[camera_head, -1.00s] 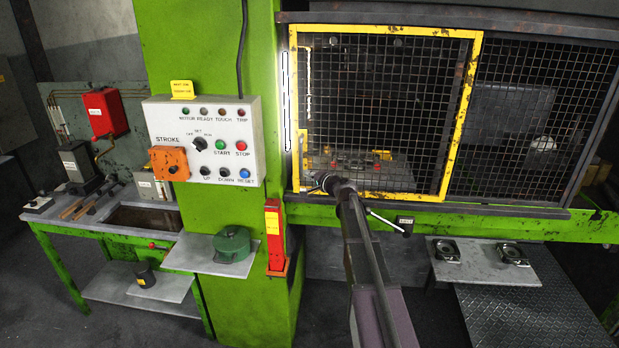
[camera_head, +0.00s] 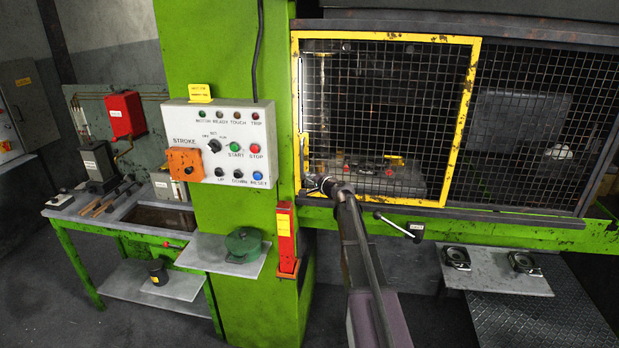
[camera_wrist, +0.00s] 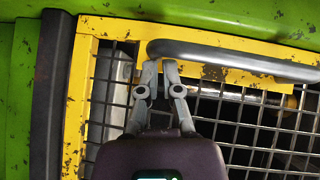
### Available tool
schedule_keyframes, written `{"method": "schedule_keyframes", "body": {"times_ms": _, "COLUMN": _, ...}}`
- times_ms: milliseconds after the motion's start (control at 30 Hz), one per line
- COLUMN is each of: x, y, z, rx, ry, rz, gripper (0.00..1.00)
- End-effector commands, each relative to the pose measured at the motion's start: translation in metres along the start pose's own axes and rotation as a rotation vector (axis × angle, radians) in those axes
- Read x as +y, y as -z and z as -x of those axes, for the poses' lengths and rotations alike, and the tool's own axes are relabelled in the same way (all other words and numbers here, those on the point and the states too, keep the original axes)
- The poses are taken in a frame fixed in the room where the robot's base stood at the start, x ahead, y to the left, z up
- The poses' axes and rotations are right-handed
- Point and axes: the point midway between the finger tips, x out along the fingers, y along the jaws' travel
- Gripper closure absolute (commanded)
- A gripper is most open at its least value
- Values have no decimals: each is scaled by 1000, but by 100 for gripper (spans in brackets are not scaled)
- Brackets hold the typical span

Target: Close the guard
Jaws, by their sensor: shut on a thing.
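The guard is a sliding mesh panel with a chipped yellow frame (camera_head: 464,105) across the left part of the press opening. Its left edge lies close against the green column, with no visible gap in the head view. The frame's corner also shows in the wrist view (camera_wrist: 77,100), close to green metal. A grey bar handle (camera_wrist: 225,57) runs along the frame. My gripper (camera_wrist: 160,62) is shut on the handle near its end. In the head view my gripper (camera_head: 318,184) is at the guard's lower left corner; its fingers are small there.
A control panel (camera_head: 222,142) on the green column stands left of the guard. Below it are a red post (camera_head: 286,238) and a shelf with a green round container (camera_head: 243,244). A lever (camera_head: 398,227) juts out below the guard. A fixed mesh (camera_head: 535,135) is at right.

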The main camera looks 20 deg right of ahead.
Motion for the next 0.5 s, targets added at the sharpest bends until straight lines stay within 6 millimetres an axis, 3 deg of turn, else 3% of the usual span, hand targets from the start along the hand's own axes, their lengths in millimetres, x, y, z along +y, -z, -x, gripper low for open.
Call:
{"method": "schedule_keyframes", "body": {"times_ms": 267, "x": -3, "y": 9, "z": 6, "rx": -6, "ry": 3, "rz": -3, "gripper": 100}}
{"method": "schedule_keyframes", "body": {"times_ms": 500, "x": -5, "y": 30, "z": 29, "rx": -2, "ry": 5, "rz": -2, "gripper": 100}}
